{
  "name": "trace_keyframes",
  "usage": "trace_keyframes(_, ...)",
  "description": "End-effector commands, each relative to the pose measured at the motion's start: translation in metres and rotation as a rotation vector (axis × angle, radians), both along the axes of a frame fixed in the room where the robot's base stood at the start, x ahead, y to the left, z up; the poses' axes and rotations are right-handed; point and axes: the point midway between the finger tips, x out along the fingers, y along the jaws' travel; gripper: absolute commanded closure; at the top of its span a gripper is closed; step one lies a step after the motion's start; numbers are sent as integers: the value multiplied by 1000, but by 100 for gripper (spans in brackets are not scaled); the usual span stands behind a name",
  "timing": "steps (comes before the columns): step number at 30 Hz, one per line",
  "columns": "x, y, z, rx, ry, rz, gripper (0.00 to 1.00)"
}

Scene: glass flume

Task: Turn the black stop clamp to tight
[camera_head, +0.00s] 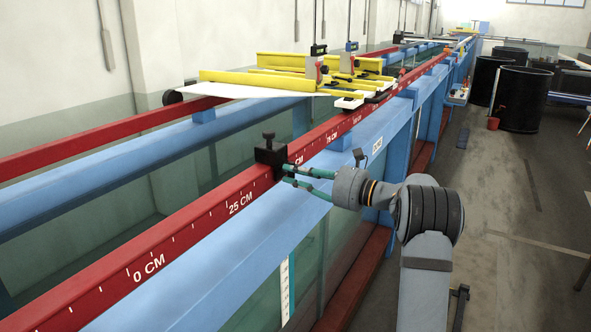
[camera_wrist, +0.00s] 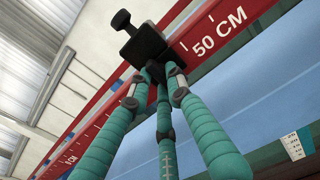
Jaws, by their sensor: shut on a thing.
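The black stop clamp (camera_head: 270,155) sits on the red rail (camera_head: 237,193), with its black screw knob (camera_head: 268,137) standing up on top. In the wrist view the clamp (camera_wrist: 145,46) is at upper middle, with its knob (camera_wrist: 121,20) at upper left, beside the 50 CM mark. My gripper (camera_head: 285,175) reaches the clamp from the right, on the outer side of the rail. The exact contact at the tips is partly hidden.
A yellow carriage (camera_head: 255,78) with gauges straddles the rails farther back. Blue beams (camera_head: 225,243) and glass walls run below the rail. Black barrels (camera_head: 525,98) stand on the floor at the far right. The aisle floor at right is mostly clear.

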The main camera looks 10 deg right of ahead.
Motion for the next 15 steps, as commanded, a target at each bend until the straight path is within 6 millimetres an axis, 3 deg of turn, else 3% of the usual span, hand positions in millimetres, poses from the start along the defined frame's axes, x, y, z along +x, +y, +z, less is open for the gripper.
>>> trace_keyframes(15,-1,0,0,99,114,0,100)
